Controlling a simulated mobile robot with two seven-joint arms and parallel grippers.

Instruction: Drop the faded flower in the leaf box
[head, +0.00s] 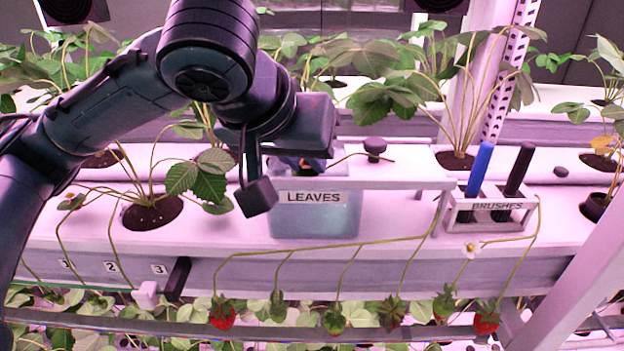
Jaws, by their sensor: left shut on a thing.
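The leaf box (315,222) is a translucent bluish bin labelled LEAVES, set in the white bench near the middle of the head view. My left gripper (308,166) is over the back of the box opening, partly hidden by its own wrist. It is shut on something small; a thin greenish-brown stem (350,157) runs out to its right. The flower head cannot be made out there. A pale flower with a yellow centre (471,248) hangs on a stem at the bench's front edge, right of the box. My right gripper is not in view.
A rack labelled BRUSHES (490,216) holds a blue and a dark brush right of the box. A potted strawberry plant (152,212) stands to the left. Red and green berries (222,314) hang below the front edge. A dark knob (375,147) sits behind the box.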

